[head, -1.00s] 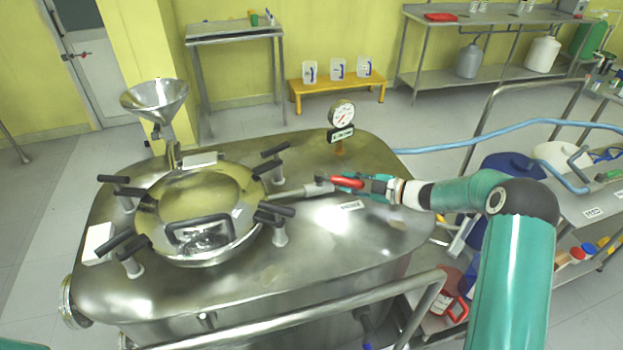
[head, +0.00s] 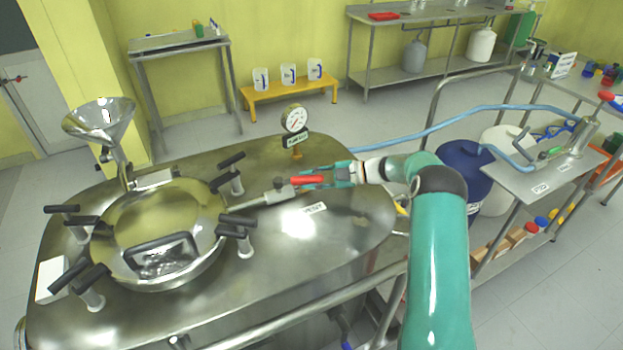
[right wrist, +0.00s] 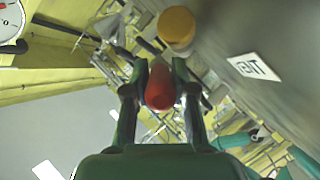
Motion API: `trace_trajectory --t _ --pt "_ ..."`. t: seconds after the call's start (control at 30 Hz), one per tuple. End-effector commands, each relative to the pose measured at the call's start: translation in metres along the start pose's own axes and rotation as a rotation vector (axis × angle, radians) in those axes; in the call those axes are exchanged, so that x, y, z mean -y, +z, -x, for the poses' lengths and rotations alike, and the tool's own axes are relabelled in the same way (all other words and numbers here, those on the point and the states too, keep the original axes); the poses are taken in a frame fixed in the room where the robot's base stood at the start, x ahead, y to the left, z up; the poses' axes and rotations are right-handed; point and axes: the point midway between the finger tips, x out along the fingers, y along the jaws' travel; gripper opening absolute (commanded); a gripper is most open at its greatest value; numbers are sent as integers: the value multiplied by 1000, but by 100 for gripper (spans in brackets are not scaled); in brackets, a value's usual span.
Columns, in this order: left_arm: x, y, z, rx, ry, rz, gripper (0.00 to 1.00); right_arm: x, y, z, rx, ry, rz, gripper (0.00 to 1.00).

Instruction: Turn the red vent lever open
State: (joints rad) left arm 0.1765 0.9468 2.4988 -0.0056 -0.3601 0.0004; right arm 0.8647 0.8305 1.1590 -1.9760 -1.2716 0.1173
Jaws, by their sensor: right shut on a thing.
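The red vent lever (head: 307,180) sits on a metal valve (head: 279,191) at the end of a thin pipe on top of the steel reactor (head: 330,230). In the head view the lever points right, roughly in line with the pipe. My right gripper (head: 322,179) is at the lever's right end, shut on it. In the right wrist view the red lever (right wrist: 161,86) lies between the two fingers of my right gripper (right wrist: 160,80). My left gripper is not in view.
A pressure gauge (head: 294,119) stands just behind the lever. A round hatch (head: 160,225) with black-handled clamps and a steel funnel (head: 100,120) are on the left. A rail (head: 290,318) runs along the reactor's front. A blue hose (head: 440,125) passes behind my arm.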

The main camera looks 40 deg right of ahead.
Motion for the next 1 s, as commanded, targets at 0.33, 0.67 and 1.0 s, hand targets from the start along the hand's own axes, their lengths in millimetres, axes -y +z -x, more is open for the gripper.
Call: trace_trajectory --t 0.33,0.67,1.0 --pt "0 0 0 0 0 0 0 2 0 1 -1 -3 0 51" --pt "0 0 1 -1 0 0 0 1 0 6 0 -1 0 51" --pt "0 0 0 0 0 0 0 3 1 62 5 1 -1 51"
